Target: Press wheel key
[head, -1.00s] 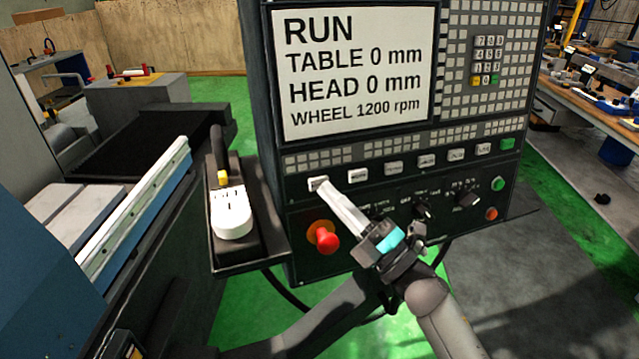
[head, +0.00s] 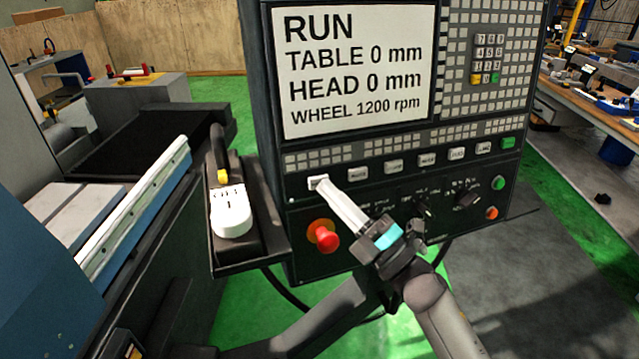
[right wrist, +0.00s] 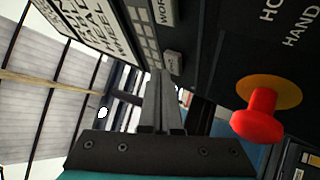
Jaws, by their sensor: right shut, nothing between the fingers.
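A row of pale keys runs under the screen on the dark control panel (head: 400,195); their labels are too small to read in the head view. My right gripper (head: 322,187) is shut and empty, its fingertips at the leftmost key (head: 317,181). I cannot tell whether they touch it or whether it is pressed in. In the right wrist view, the shut fingers (right wrist: 160,78) point at the panel close to a small pale key (right wrist: 173,63). A key marked "WORK" (right wrist: 166,12) is farther up. The screen (head: 355,75) reads RUN, TABLE 0 mm, HEAD 0 mm, WHEEL 1200 rpm.
A red emergency button (head: 325,238) sits just below my right fingers; it also shows in the right wrist view (right wrist: 258,115). Dark knobs (head: 466,197) lie to the right.

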